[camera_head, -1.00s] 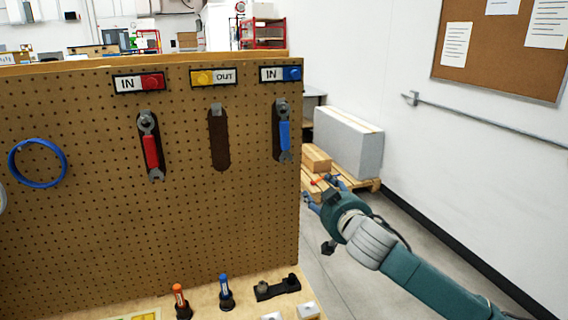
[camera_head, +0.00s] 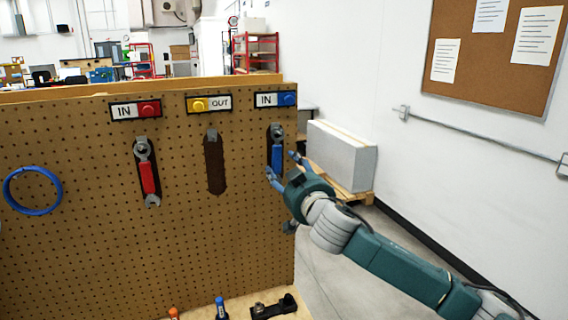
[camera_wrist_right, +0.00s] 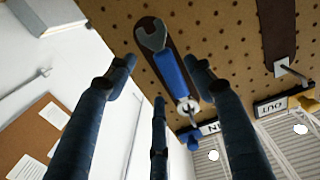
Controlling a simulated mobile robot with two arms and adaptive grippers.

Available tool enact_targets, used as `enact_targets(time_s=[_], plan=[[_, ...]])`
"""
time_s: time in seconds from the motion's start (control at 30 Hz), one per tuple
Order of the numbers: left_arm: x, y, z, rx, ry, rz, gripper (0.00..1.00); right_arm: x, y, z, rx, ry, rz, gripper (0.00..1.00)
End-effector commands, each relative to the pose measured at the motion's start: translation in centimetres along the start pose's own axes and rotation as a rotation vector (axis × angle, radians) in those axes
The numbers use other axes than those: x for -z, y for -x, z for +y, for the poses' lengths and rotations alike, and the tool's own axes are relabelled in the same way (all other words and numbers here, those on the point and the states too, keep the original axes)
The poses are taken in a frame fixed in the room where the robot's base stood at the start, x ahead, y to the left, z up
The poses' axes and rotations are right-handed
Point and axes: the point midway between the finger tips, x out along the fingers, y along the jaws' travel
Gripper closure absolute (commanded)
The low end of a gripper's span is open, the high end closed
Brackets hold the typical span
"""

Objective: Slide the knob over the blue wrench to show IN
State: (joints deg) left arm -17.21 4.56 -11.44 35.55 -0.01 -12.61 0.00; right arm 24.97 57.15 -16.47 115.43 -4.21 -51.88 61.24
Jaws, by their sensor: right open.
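The blue knob (camera_head: 287,99) sits at the right end of its label plate above the blue wrench (camera_head: 277,155), with IN showing to its left. My right gripper (camera_head: 281,164) is open and empty, in front of the wrench's lower part and below the knob. In the right wrist view its fingers (camera_wrist_right: 160,75) spread around the wrench's outline; contact cannot be told. My left gripper is out of view.
A red knob (camera_head: 149,108) with IN showing is above a red wrench (camera_head: 148,178). A yellow knob (camera_head: 197,104) with OUT showing is above an empty dark wrench outline (camera_head: 215,165).

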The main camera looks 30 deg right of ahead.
Motion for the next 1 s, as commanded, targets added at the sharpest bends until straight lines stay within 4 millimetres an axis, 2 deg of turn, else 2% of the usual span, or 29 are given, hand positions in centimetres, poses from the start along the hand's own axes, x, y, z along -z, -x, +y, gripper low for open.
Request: enact_targets(time_s=[0.2, 0.47, 0.57, 0.73, 1.0], plan=[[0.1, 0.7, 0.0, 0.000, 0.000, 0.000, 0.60, 0.1, -1.6, 0.0, 0.001, 0.000, 0.001, 0.47], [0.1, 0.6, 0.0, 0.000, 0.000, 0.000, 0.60, -0.1, -1.7, -0.1, 0.001, 0.001, 0.000, 0.47], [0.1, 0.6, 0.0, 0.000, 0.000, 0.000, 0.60, -0.1, -1.7, -0.1, 0.001, 0.001, 0.000, 0.63], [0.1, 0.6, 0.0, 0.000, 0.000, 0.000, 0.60, -0.1, -1.6, 0.0, 0.001, 0.001, 0.000, 0.97], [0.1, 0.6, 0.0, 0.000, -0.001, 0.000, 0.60, -0.1, -1.6, 0.0, 0.001, 0.001, 0.000, 0.99]])
